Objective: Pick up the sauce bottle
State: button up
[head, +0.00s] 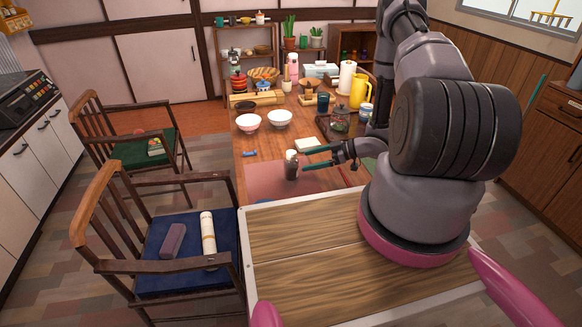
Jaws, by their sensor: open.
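A small bottle with a pale cap and a dull grey-brown body (291,170), which looks like the sauce bottle, stands upright on a reddish mat (262,178) at the near end of the long wooden table. My gripper (305,159) reaches in from the right, its two teal fingers pointing left. The fingers are apart, with nothing seen held between them. Their tips are at the right side of the bottle; I cannot tell whether they touch it or reach around it.
A dark tray with a glass jar (340,121) and a yellow pitcher (360,90) stand farther back. Chairs (110,215) line the left side.

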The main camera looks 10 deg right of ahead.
aim_at(297, 163)
jog(key=x, duration=0.5)
jog(key=shift+a, duration=0.2)
jog(key=x, duration=0.5)
jog(key=shift+a+r, duration=0.2)
jog(key=shift+r, duration=0.05)
jog(key=shift+c, duration=0.3)
grip_shut()
